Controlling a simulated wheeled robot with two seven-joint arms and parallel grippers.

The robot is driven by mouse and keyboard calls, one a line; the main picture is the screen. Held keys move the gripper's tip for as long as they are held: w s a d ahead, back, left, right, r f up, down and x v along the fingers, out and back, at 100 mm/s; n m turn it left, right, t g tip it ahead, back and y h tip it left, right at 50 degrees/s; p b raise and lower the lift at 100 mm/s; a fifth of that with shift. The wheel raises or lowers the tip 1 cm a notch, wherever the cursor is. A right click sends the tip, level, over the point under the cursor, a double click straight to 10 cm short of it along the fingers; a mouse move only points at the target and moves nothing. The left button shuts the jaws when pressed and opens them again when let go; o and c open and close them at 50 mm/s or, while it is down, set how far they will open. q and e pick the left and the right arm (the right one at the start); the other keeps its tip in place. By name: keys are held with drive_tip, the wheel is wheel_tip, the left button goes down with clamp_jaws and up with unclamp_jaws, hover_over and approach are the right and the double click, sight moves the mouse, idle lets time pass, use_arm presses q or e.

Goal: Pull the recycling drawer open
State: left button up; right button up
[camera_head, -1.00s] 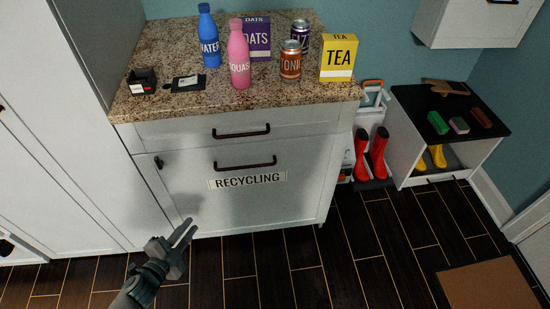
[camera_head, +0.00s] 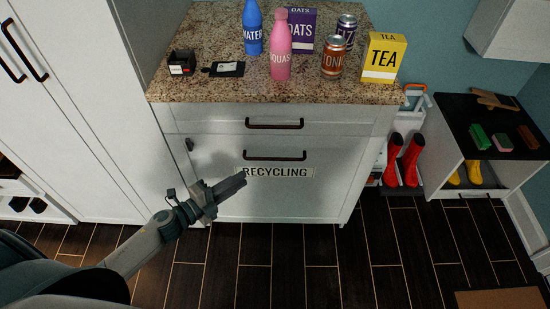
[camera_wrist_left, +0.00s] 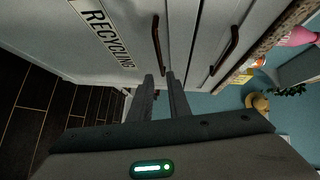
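The recycling drawer is the large white lower front (camera_head: 290,205) of the counter cabinet, flush with the cabinet. Its label reads RECYCLING (camera_head: 279,172), and its dark bar handle (camera_head: 275,156) is above the label. In the left wrist view the label (camera_wrist_left: 106,32) is upper left and the drawer's handle (camera_wrist_left: 157,45) lies just beyond the fingertips. My left gripper (camera_head: 243,179) is in front of the label's left end, below and left of the handle. Its two fingers (camera_wrist_left: 162,77) are apart with nothing between them. My right gripper is not in view.
A shallow upper drawer has a similar handle (camera_head: 274,123). The granite counter (camera_head: 210,92) holds bottles, cans and boxes. A small dark latch (camera_head: 189,144) is on the cabinet's left. Red boots (camera_head: 403,160) stand to the right. The dark floor (camera_head: 300,265) in front is clear.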

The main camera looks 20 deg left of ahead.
sight(275, 159)
use_arm(q)
drive_tip(key=p+x, duration=0.1)
drive_tip(key=x, duration=1.4)
drive_tip(key=shift+w+d+f, duration=0.15)
drive_tip(key=shift+w+d, duration=0.1)
drive_tip(key=shift+w, duration=0.05)
drive_tip(key=shift+c, duration=0.4)
clamp_jaws()
